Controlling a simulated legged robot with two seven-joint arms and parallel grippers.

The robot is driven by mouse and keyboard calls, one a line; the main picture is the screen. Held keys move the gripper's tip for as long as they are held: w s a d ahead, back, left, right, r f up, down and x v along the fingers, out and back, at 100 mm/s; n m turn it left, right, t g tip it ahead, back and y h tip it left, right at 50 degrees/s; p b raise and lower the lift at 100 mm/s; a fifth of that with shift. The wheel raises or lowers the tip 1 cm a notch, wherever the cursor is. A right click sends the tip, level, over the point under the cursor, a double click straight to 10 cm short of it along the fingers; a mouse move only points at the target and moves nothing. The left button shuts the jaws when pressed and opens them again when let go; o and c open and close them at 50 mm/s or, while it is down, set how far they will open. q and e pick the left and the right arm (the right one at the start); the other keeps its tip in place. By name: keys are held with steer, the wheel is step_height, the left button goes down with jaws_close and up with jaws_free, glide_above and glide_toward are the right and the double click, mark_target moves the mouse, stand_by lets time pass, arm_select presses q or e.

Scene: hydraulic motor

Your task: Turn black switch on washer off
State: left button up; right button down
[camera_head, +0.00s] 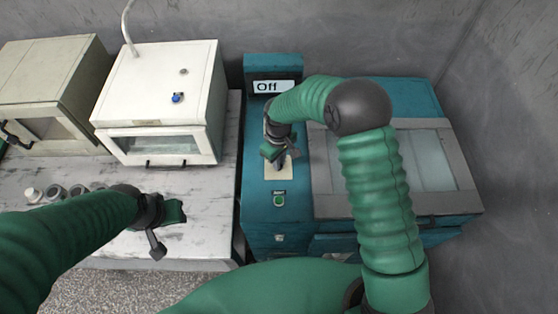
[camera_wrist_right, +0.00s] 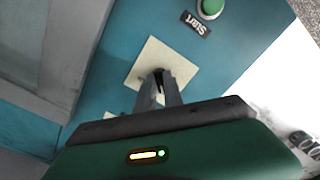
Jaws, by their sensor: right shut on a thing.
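The washer (camera_head: 262,215) is a teal machine at the centre right with a grey-framed lid. Its display (camera_head: 273,87) reads "Off". A cream switch plate (camera_head: 270,172) sits on its top panel and also shows in the right wrist view (camera_wrist_right: 146,62). My right gripper (camera_head: 279,161) is over this plate. In the right wrist view its fingers (camera_wrist_right: 160,85) are shut on the black switch (camera_wrist_right: 157,75), which is mostly hidden between them. My left gripper (camera_head: 168,226) hangs above the front of the bench, away from the washer, with its fingers apart and nothing visible between them.
A green Start button (camera_head: 279,200) lies in front of the switch plate and also shows in the right wrist view (camera_wrist_right: 211,8). A white oven (camera_head: 160,105) and a beige one (camera_head: 52,80) stand on the marble bench (camera_head: 205,243). Small jars (camera_head: 55,192) stand at left.

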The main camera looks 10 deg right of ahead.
steer(key=shift+w+a+r, duration=0.1)
steer(key=shift+w+r, duration=0.05)
steer(key=shift+w, duration=0.1)
steer(key=c, duration=1.7)
jaws_free()
steer(key=shift+o, duration=1.2)
steer(key=shift+w, duration=0.1)
arm_select(q)
steer(key=shift+w+f, duration=0.1)
steer(key=shift+w, duration=0.25)
arm_select(e)
steer(key=shift+f, duration=0.2)
